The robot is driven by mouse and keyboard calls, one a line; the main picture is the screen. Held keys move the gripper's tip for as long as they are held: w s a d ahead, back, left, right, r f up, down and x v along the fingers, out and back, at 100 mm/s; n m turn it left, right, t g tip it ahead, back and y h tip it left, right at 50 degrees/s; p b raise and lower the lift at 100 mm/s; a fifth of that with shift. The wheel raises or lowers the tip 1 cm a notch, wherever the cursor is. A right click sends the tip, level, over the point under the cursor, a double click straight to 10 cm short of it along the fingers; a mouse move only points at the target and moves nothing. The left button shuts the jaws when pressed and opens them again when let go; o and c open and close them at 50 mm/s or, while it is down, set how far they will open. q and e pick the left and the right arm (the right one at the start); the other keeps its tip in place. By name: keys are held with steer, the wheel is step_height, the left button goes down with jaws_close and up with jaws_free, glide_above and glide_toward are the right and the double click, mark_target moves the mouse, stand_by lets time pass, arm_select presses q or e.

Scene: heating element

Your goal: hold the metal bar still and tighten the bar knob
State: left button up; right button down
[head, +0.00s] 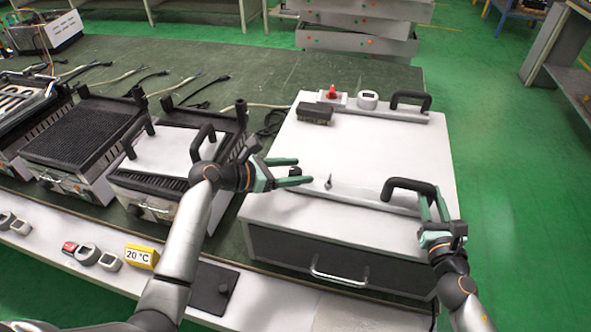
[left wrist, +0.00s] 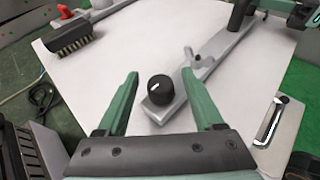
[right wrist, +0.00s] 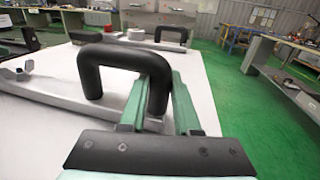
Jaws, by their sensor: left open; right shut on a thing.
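The metal bar (head: 352,195) lies across the near part of the white top of a large box-shaped appliance. Its black handle (head: 408,187) stands at the right end. My right gripper (head: 432,207) is shut on the handle's right leg; the right wrist view shows the fingers around the black handle (right wrist: 105,68). The bar knob (left wrist: 157,90) is black, round, with a white mark, at the bar's left end in the left wrist view. My left gripper (left wrist: 160,98) is open, its fingers on either side of the knob and apart from it.
A second bar with a black handle (head: 411,99) lies at the far edge of the top. A dark brush (head: 315,113), a red knob (head: 332,93) and a white round dial (head: 368,99) are there too. Grills (head: 82,135) stand to the left. The middle of the white top is clear.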

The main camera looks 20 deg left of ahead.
arm_select(q)
steer(key=shift+w+d, duration=0.1)
jaws_close()
stand_by(0.6)
